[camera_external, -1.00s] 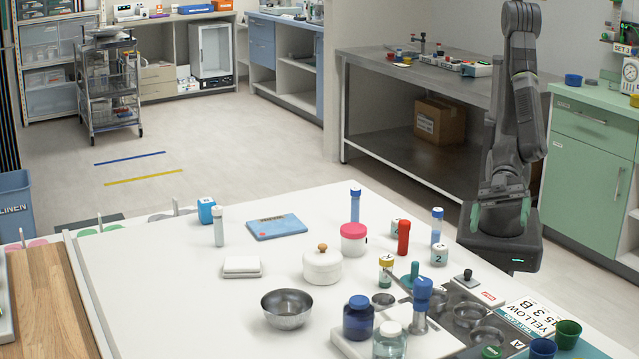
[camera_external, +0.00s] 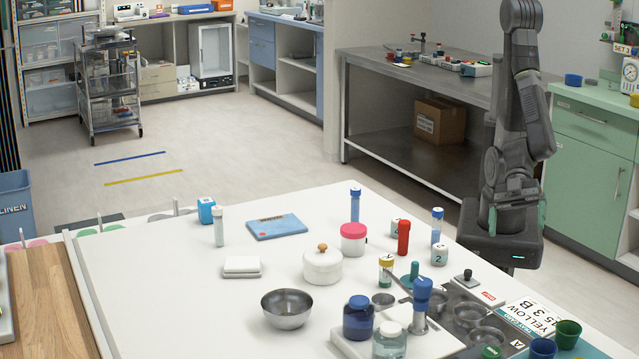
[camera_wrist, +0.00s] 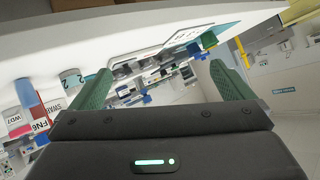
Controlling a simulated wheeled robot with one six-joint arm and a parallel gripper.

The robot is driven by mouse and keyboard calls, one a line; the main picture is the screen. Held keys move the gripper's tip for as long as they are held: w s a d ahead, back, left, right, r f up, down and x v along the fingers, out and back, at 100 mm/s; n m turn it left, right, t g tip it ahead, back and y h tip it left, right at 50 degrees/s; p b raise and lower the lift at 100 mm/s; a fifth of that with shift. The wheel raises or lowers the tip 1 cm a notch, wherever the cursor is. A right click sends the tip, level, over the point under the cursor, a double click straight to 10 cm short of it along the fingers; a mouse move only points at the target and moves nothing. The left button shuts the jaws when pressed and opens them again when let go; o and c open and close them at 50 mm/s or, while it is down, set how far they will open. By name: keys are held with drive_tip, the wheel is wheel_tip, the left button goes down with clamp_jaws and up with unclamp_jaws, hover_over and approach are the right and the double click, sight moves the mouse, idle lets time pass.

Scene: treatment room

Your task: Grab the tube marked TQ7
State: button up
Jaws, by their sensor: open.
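Several tubes stand upright on the white table: a white-capped tube (camera_external: 219,228), a blue-capped tube (camera_external: 355,206), a red tube (camera_external: 403,238) and another blue-capped tube (camera_external: 437,226) at the right. I cannot read TQ7 on any of them. In the wrist view, labels reading WD7 (camera_wrist: 14,119) and FN6 (camera_wrist: 41,124) show at the left edge, beyond my left finger. My gripper (camera_external: 517,216) is off the table's right edge, apart from the tubes. Its green fingers are open and empty, also in the wrist view (camera_wrist: 165,92).
A pink-lidded jar (camera_external: 353,240), a lidded pot (camera_external: 322,268) and a yellow-capped vial (camera_external: 386,270) stand nearby. A steel bowl (camera_external: 287,310) is in front.

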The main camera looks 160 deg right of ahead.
drive_tip(key=c, duration=1.1)
